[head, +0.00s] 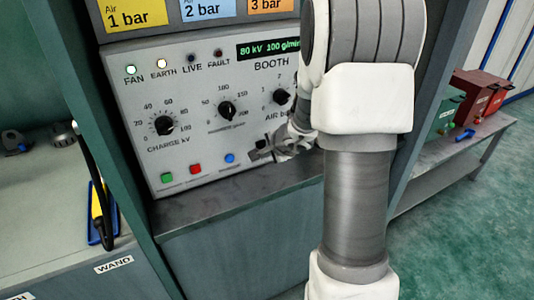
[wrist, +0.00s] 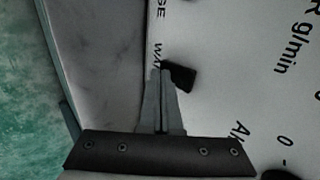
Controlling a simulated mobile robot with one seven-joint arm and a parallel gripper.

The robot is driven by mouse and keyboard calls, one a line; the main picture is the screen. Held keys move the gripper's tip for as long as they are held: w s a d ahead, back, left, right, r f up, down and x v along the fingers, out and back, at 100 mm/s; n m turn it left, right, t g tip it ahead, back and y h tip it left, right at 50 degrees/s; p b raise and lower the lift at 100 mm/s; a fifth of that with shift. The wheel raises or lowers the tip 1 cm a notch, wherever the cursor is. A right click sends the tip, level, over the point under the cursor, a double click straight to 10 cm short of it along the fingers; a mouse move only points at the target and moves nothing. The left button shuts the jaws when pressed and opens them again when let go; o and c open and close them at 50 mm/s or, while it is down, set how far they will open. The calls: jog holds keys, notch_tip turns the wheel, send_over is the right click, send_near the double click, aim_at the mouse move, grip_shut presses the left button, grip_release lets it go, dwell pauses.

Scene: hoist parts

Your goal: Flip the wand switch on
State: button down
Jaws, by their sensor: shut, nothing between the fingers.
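My gripper (head: 268,152) is shut and empty, low on the right part of the grey control panel (head: 185,92). In the wrist view the closed fingertips (wrist: 163,72) are beside a small black switch (wrist: 181,76), at its left edge; I cannot tell whether they touch. The switch stands out from the panel at a tilt, next to a label of which "WA" shows; the rest is hidden by the fingers. In the head view my arm covers the panel's right side. The LIVE lamp (head: 192,58) looks dark.
Black knobs (head: 165,125) and green, red and blue buttons (head: 196,169) are on the panel. A ledge (head: 215,203) runs below it. A yellow wand (head: 98,203) is on the left bench by a WAND label. Red and green boxes (head: 478,93) stand on the right bench.

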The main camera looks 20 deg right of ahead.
jog(key=shift+f, duration=0.1)
jog(key=b, duration=0.2)
jog(key=shift+w+f+b, duration=0.1)
jog(key=shift+f+b, duration=0.15)
jog(key=shift+b, duration=0.05)
jog(key=shift+r, duration=0.3)
jog(key=shift+p, duration=0.3)
jog(key=shift+r+t+p, duration=0.3)
jog(key=shift+r+p, duration=0.15)
jog(key=shift+r, duration=0.4)
